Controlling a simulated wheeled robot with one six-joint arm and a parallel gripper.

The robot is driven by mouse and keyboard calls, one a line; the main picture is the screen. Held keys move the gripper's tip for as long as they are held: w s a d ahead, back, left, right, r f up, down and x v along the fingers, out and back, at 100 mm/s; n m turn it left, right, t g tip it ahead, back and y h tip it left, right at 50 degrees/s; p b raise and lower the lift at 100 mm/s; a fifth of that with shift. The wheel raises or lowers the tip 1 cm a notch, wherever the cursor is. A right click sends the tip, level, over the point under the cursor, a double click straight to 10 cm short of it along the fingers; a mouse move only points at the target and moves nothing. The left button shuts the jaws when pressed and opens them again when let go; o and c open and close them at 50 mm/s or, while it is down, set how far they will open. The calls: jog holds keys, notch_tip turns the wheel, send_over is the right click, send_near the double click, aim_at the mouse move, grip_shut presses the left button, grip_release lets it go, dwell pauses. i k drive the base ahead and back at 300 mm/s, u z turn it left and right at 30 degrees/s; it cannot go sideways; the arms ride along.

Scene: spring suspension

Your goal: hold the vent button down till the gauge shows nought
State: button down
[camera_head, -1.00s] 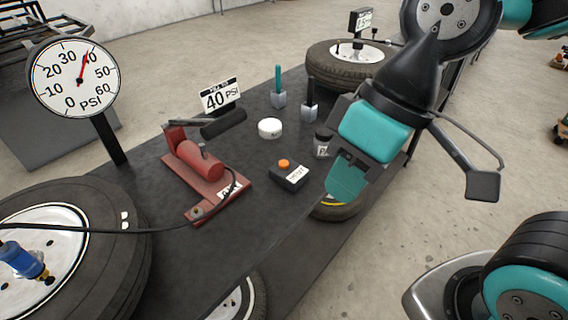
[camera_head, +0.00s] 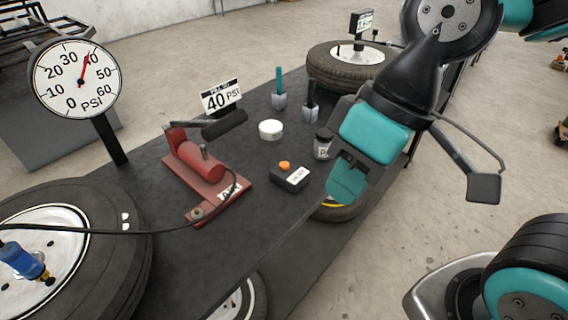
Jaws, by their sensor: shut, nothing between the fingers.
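The vent button (camera_head: 284,165) is an orange cap on a small black box (camera_head: 290,178) with a white label, on the dark bench. Nothing touches it. The round white gauge (camera_head: 76,80) stands on a black post at the left; its red needle points at about 40 PSI. My gripper (camera_head: 346,182), teal and black, is shut and empty. It hangs to the right of the vent box, near the bench's right edge, apart from the button.
A red foot pump (camera_head: 203,170) with a black hose stands left of the box. A "40 PSI" sign (camera_head: 221,97), a white round tin (camera_head: 270,129), a small dark jar (camera_head: 322,146) and two upright tools share the bench (camera_head: 235,250). A tyre (camera_head: 75,270) lies front left.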

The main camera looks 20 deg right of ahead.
aim_at(284, 165)
jog(key=u, duration=2.15)
jog(key=k, duration=0.7)
jog(key=z, duration=1.75)
jog(key=i, duration=0.5)
jog(key=u, duration=0.05)
